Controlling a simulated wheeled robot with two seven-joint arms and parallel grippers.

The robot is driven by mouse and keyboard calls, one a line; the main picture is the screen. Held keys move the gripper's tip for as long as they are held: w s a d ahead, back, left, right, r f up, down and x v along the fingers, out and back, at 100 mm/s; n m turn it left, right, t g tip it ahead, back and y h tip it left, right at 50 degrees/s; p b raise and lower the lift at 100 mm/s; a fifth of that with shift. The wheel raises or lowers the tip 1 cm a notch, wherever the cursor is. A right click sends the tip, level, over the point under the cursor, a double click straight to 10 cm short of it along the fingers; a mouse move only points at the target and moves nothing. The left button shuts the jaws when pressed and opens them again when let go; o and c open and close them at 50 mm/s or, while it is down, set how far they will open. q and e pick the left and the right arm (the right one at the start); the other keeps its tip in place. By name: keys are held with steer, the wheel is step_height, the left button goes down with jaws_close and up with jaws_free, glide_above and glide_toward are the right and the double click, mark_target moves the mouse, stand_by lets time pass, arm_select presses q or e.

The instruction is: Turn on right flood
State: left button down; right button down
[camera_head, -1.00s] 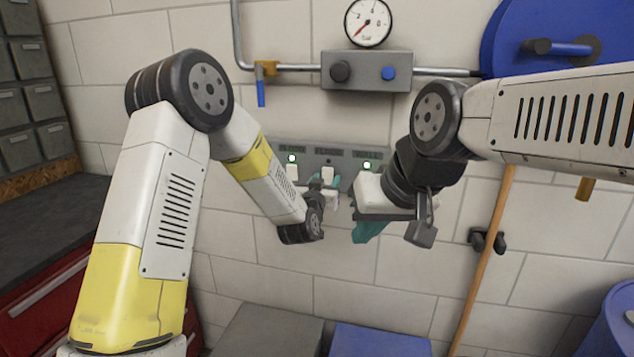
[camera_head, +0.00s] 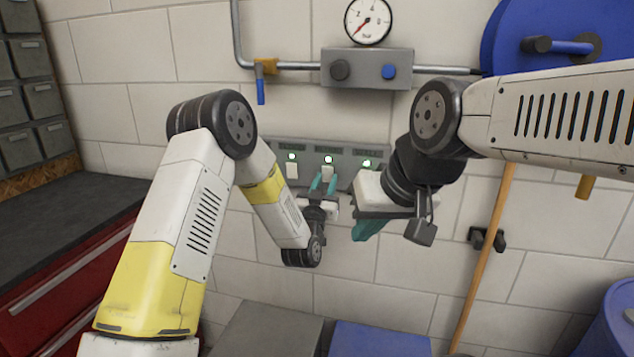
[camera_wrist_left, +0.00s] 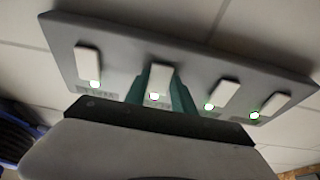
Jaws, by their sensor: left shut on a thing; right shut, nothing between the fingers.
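A grey switch panel (camera_head: 345,154) is on the wall, with white rocker switches and a small lamp above each; its labels are too small to read. My left gripper (camera_head: 324,184) is at the middle visible switch (camera_head: 328,172), whose lamp is lit. In the left wrist view, the panel (camera_wrist_left: 120,42) appears inverted with several switches, all lamps lit. There the teal fingers (camera_wrist_left: 159,88) stand on both sides of the second switch from the left (camera_wrist_left: 159,76), shut on it. My right gripper (camera_head: 366,230) is shut and empty, below and in front of the panel's right end, hiding part of it.
A grey box (camera_head: 366,69) with knobs and a pressure gauge (camera_head: 368,21) is above the panel. A blue reel (camera_head: 510,30) is at upper right. A wooden pole (camera_head: 484,255) leans on the wall. A dark-topped red cabinet (camera_head: 60,285) stands at left.

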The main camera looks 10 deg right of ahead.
arm_select(q)
steer(key=c, duration=1)
jaws_free()
steer(key=shift+c, duration=0.2)
steer(key=v, duration=0.7)
steer(key=shift+s, duration=0.35)
steer(key=shift+s+a+f, duration=0.1)
steer(key=shift+a+f, duration=0.05)
steer(key=shift+a, duration=0.05)
